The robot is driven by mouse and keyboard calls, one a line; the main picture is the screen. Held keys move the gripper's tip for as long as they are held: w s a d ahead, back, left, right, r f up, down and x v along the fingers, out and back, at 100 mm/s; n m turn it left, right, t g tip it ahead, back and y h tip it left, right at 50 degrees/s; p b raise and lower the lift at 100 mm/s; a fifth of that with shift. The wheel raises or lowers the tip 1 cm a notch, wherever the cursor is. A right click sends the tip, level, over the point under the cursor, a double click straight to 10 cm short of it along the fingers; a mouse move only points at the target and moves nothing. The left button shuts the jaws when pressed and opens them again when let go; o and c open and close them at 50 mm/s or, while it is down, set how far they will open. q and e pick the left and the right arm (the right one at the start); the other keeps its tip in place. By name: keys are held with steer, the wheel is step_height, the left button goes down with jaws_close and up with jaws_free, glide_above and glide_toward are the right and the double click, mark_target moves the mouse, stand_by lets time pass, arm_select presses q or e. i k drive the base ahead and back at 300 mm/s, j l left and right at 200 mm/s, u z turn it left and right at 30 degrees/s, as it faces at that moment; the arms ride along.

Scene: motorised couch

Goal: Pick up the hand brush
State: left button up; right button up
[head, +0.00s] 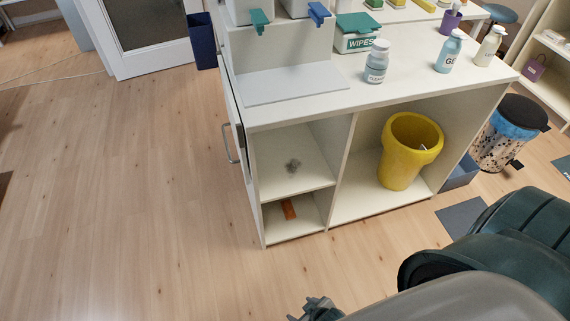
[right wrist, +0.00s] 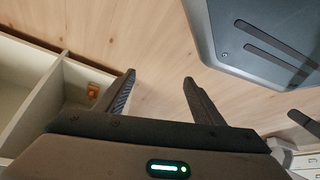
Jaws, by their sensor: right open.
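A small orange object (head: 289,209), which looks like the hand brush, lies on the lower left shelf of the white cabinet (head: 345,180). Its bristles cannot be made out. An orange thing (right wrist: 92,90) also shows in the right wrist view, inside a white compartment left of the fingers. My right gripper (head: 316,309) is at the bottom edge of the head view, in front of the cabinet and apart from it. In the right wrist view its two fingers (right wrist: 159,78) stand apart with only floor between them. My left gripper is not in view.
A grey tangled item (head: 293,165) lies on the shelf above. A yellow bin (head: 408,152) stands in the right compartment. The cabinet's door (head: 235,140) stands at its left side. Bottles and a wipes box (head: 357,35) are on top. The wooden floor at left is clear.

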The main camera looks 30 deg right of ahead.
mark_target(290, 214)
steer(key=l+z, duration=0.85)
steer(key=z, duration=0.15)
steer(key=i+j, duration=0.05)
